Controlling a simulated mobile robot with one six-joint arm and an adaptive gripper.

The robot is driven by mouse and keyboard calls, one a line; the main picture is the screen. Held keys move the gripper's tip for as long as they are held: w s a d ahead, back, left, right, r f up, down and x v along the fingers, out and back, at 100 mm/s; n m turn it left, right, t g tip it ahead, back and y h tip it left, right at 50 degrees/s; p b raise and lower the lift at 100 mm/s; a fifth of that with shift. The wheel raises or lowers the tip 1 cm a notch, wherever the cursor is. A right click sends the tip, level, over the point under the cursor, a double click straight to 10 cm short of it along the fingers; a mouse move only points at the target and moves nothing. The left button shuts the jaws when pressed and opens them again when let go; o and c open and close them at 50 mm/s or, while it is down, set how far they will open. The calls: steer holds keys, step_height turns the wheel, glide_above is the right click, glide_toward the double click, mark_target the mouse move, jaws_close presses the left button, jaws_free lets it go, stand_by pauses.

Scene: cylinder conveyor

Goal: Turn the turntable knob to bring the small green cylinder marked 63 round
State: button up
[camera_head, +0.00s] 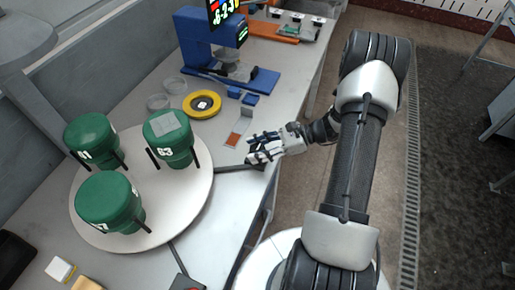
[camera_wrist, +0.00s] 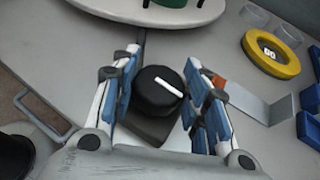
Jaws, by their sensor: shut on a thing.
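The small green cylinder marked 63 (camera_head: 170,150) stands upright on the right side of the round white turntable (camera_head: 185,205), between dark posts. Another green cylinder marked 61 (camera_head: 92,143) stands at the left, and a third (camera_head: 108,203) stands at the front, its marking partly hidden. My gripper (camera_head: 262,152) is at the table's right edge, beside the turntable. In the wrist view, its fingers are shut around the black knob (camera_wrist: 158,92), which has a white pointer line slanting down to the right. In the head view my gripper hides the knob.
A yellow ring (camera_head: 202,104), clear dishes (camera_head: 158,102) and a blue machine (camera_head: 215,50) with a display stand behind the turntable. A small orange-and-white piece (camera_head: 236,134) lies near my gripper. A yellow-white block (camera_head: 60,270) lies at the front left. Floor is open to the right.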

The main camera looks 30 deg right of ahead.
steer(key=shift+n+g+y+b, duration=0.45)
steer(key=shift+n+g+y, duration=0.15)
steer(key=shift+n+g, duration=2.2)
steer(key=shift+n+g+h+b, duration=0.7)
steer(key=shift+n+g+b, duration=0.4)
steer(key=shift+n+g, duration=1.75)
stand_by(1.8)
steer(key=o, duration=1)
steer(key=shift+m+g, duration=0.35)
